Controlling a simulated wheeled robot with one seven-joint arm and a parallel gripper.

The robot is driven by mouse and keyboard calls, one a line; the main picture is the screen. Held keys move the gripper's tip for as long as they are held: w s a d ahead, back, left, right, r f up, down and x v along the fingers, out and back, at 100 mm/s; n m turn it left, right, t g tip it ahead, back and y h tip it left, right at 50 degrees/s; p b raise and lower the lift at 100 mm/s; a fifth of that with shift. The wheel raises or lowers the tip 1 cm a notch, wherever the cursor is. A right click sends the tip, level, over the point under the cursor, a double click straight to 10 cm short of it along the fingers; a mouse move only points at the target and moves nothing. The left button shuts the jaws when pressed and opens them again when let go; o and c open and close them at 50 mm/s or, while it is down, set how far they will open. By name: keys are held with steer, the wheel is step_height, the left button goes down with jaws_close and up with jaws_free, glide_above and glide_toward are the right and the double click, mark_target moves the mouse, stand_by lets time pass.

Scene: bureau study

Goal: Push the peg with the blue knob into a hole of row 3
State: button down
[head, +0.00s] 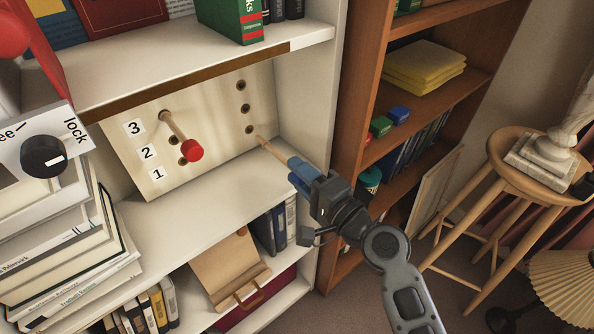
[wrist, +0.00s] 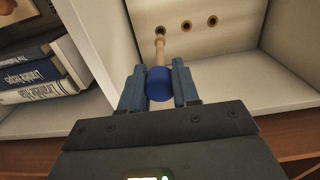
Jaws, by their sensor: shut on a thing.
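The pale board (head: 215,122) stands in the white shelf, with labels 3, 2 and 1 from top to bottom. A red-knobbed peg (head: 192,151) sits in the left hole of row 3. The right column shows a row 3 hole (head: 239,85), a row 2 hole (head: 245,108) and a row 1 hole (head: 249,129), all without a peg. My gripper (head: 296,170) is shut on the blue knob (wrist: 159,84) of a wooden peg (wrist: 160,50). The peg points at the board, its tip close to the right row 1 hole and seemingly just outside it.
The shelf's right side wall (head: 308,90) stands close beside my gripper. The shelf floor (head: 205,190) below the board is bare. A stack of books (head: 60,245) and a lock dial (head: 44,157) are at the left. A brown bookcase (head: 350,130) stands to the right.

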steer(key=shift+s+r, duration=0.1)
stand_by(0.3)
step_height(320, 180, up, 11)
steer(key=s+d+p, duration=0.2)
steer(key=s+p, duration=0.1)
steer(key=p, duration=0.7)
steer(key=x, duration=0.6)
steer(key=shift+x, duration=2.35)
stand_by(1.0)
steer(key=c, duration=0.8)
jaws_free()
steer(key=shift+o, duration=0.7)
steer(key=o, duration=0.4)
steer(key=b+v, duration=0.1)
steer(key=v, duration=0.9)
